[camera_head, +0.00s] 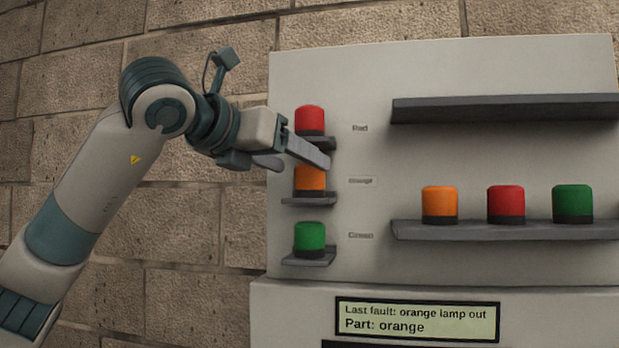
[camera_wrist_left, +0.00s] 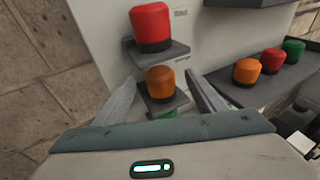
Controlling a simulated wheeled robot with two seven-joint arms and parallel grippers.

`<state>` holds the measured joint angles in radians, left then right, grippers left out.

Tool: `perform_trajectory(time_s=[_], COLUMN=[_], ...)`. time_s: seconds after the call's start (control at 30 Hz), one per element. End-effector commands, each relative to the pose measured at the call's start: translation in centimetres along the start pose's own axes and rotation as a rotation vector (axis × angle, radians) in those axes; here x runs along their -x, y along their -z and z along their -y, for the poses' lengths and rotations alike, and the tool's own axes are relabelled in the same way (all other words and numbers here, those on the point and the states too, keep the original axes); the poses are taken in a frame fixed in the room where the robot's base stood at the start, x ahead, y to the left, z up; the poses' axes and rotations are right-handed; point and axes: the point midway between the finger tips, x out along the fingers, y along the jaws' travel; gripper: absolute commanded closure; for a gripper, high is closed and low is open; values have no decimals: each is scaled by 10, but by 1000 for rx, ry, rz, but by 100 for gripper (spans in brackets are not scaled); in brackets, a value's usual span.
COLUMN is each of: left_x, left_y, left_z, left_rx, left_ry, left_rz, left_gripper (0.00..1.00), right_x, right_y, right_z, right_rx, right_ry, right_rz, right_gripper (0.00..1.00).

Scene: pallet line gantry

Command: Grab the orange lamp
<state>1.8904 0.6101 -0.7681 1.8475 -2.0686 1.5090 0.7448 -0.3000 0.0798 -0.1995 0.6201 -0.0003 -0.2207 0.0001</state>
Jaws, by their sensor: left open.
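An orange lamp (camera_head: 309,182) sits on the small middle bracket labelled Orange, below the red lamp (camera_head: 309,120) and above the green lamp (camera_head: 309,237). A second orange lamp (camera_head: 440,202) stands on the long lower shelf at the right. My left gripper (camera_head: 298,162) is open in front of the bracket column; one finger covers the top of the middle orange lamp in the head view. In the left wrist view, that orange lamp (camera_wrist_left: 161,82) shows between and beyond the two fingers (camera_wrist_left: 160,98). I cannot tell whether they touch it. My right gripper is not in view.
The long lower shelf (camera_head: 500,230) also holds a red lamp (camera_head: 505,204) and a green lamp (camera_head: 572,203). The upper shelf (camera_head: 500,108) is empty. A display (camera_head: 415,319) below reads "Last fault: orange lamp out, Part: orange". The small brackets stick out close together.

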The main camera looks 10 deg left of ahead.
Motion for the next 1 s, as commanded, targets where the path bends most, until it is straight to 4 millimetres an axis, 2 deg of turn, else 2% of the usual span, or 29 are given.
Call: perform_trajectory(time_s=[0.27,0.47,0.7,1.0], left_x=[-2,-17,-43,-52], left_y=[-1,-5,-4,-1], left_z=[0,-1,-1,-1], left_rx=[0,1,2,1], left_ry=[0,0,0,0], left_rz=[-1,-3,-4,-1], left_gripper=[36,36,36,36], right_x=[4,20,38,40], right_y=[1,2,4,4], right_z=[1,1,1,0], right_rx=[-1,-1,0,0], right_ry=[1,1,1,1], right_rz=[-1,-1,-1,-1], right_gripper=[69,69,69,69])
